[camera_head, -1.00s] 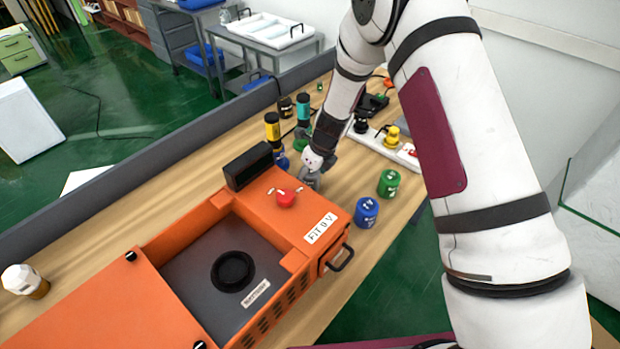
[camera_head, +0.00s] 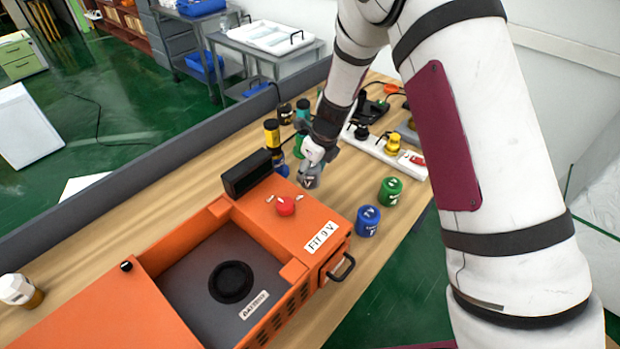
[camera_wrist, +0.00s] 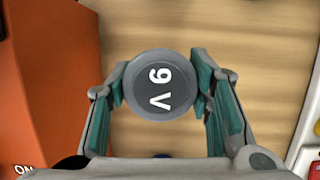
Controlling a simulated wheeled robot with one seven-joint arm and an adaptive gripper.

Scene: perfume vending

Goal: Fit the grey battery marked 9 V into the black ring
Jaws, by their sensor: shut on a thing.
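The grey battery (camera_wrist: 158,84) is marked 9 V on its top in the wrist view. My gripper (camera_wrist: 160,88) is shut on it, with one teal-padded finger on each side. In the head view my gripper (camera_head: 312,172) is behind the orange machine, and the grey battery (camera_head: 309,182) shows only in part below the fingers. The wood table shows around the battery in the wrist view. The black ring (camera_head: 231,282) lies on the dark plate inside the recess of the orange machine (camera_head: 290,235), empty, well to the front left of my gripper.
A red button (camera_head: 286,206) and a black block (camera_head: 247,173) stand on the machine's top. A blue battery (camera_head: 367,220) and a green battery (camera_head: 390,191) stand to its right. Yellow-black and teal cylinders stand close behind my gripper. A white power strip (camera_head: 385,146) lies at the back right.

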